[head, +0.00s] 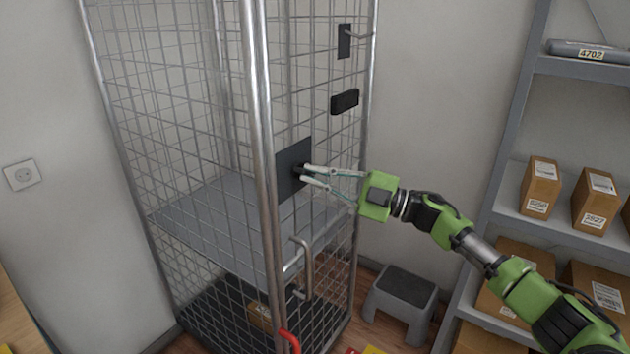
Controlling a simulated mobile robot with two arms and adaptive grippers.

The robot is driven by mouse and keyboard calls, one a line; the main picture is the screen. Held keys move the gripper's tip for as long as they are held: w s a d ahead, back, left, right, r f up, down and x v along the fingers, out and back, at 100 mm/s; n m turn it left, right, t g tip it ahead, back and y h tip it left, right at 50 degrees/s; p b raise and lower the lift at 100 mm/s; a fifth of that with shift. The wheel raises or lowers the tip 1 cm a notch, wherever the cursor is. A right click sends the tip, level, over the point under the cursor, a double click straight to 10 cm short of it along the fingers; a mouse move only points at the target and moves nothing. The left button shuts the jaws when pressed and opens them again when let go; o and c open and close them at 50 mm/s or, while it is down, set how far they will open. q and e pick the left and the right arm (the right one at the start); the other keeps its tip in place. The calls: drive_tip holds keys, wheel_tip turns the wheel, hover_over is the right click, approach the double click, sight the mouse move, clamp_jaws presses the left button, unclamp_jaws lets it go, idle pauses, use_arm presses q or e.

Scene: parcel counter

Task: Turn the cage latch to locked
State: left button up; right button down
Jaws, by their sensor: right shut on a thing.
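The wire roll cage (258,110) stands in the middle of the head view, with a grey inner shelf (215,220). A dark latch plate (290,160) is mounted on its right side, behind the front upright. My right gripper (304,174) reaches in from the right, its fingertips at this plate and shut on the latch handle (299,170). The handle is small and mostly hidden between the fingers, so I cannot tell its angle. My left gripper is not in view.
A grey step stool (402,300) stands on the floor right of the cage. A shelf rack (515,100) with several boxes (541,186) is at the right. A metal handle (304,265) sticks out low on the cage, with a red part (289,340) below.

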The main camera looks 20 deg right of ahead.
drive_tip(key=n, duration=0.2)
drive_tip(key=n+g, duration=0.1)
drive_tip(key=n, duration=0.1)
drive_tip(key=shift+r+g+h, duration=0.15)
drive_tip(key=shift+g+h, duration=0.15)
drive_tip(key=shift+n+g+h, duration=0.5)
drive_tip(key=shift+n, duration=1.3)
drive_tip(key=c, duration=2.2)
unclamp_jaws()
drive_tip(key=v, duration=1.2)
